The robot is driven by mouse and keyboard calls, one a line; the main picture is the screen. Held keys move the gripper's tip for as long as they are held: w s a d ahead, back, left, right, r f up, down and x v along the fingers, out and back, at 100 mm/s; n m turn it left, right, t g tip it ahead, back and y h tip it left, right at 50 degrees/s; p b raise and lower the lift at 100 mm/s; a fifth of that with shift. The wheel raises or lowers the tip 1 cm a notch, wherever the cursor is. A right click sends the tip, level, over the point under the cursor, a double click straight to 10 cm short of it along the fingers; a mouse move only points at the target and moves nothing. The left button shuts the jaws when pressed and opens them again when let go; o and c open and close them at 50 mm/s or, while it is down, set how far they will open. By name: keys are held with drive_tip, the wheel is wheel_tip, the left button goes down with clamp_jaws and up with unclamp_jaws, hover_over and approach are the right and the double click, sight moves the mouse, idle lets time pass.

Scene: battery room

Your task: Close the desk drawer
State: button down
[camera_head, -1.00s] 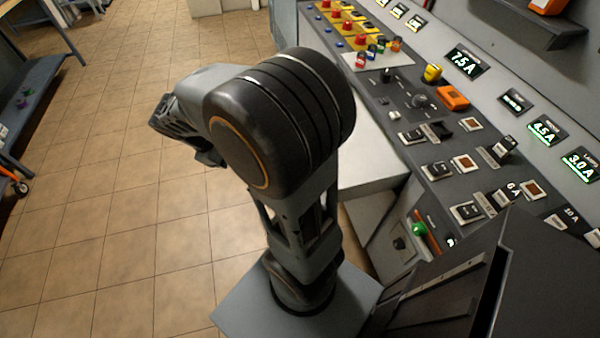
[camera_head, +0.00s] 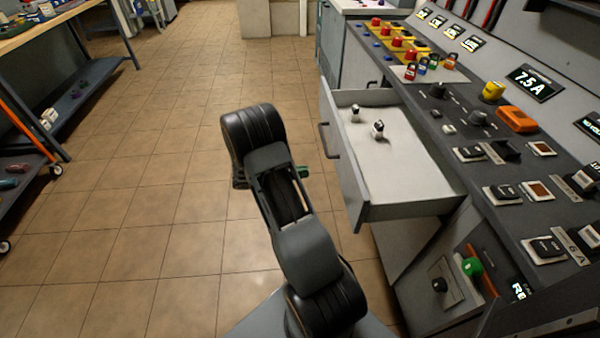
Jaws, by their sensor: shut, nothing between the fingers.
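The desk drawer (camera_head: 349,178) stands open below the control desk, pulled out to the left over the floor. Its grey front panel has a dark handle (camera_head: 328,141), and its pale inside is visible. Two small black-and-white pieces, one nearer (camera_head: 378,129) and one farther (camera_head: 355,113), stand in it. My arm rises left of the drawer, with a gap of floor between its upper part and the drawer front. My gripper is hidden behind my arm, so I cannot see its fingers or whether they touch anything.
The control desk (camera_head: 463,127) with knobs, switches and lit displays runs along the right. A workbench (camera_head: 50,26) with a lower shelf stands at the left. Tiled floor (camera_head: 150,150) between them is clear. A small green thing (camera_head: 302,171) shows beside my arm; I cannot tell what it is.

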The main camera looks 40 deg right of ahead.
sight(343, 169)
drive_tip(key=x, duration=1)
drive_tip(key=shift+s, duration=0.15)
drive_tip(key=shift+d, duration=0.1)
